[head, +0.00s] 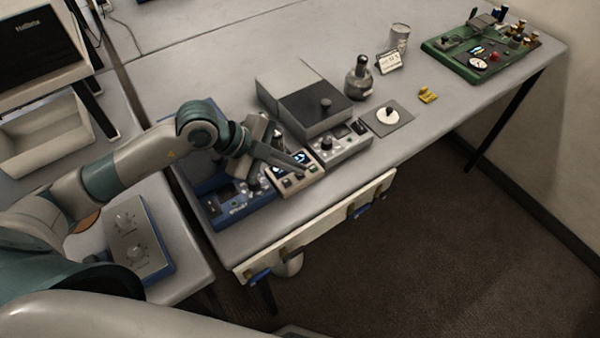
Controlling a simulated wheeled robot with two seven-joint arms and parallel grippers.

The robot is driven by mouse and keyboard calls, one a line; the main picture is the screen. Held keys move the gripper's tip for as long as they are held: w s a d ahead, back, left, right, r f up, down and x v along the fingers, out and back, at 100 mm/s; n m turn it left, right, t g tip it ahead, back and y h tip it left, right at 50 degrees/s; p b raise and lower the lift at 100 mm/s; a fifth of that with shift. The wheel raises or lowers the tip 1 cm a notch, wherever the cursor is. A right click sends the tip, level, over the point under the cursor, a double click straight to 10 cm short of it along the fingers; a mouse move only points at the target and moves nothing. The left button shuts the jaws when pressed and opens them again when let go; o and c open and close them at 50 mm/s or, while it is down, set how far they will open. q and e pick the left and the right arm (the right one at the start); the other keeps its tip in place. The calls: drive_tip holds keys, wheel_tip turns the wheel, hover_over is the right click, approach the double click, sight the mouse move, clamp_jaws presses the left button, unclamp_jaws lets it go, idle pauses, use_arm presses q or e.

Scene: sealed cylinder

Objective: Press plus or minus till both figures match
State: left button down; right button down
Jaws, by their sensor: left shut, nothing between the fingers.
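A small beige control box (297,183) stands near the front edge of the table. It has a dark display (282,170) with glowing blue figures, too small to read and partly covered by my gripper. A row of small dark buttons (300,177) lies along its front; their plus or minus marks cannot be read. My left gripper (302,166) reaches in from the left, shut and empty. Its fingertips are over the box, between display and buttons; I cannot tell whether they touch. My right gripper is not in view.
A blue device (240,211) stands left of the box, and a grey unit with a knob (343,146) right of it. Behind are a large grey block (290,82) and a dark bottle (358,77). A green board (480,55) lies far right.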

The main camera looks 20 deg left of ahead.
use_arm(q)
drive_tip(key=shift+f, duration=0.25)
idle(0.4)
drive_tip(key=shift+r, duration=0.1)
drive_tip(key=shift+r+p, duration=0.7)
drive_tip(key=shift+p, duration=0.1)
drive_tip(key=shift+r, duration=0.1)
wheel_tip(320, 180, up, 5)
drive_tip(key=p, duration=0.4)
drive_tip(key=shift+p, duration=0.35)
idle(0.7)
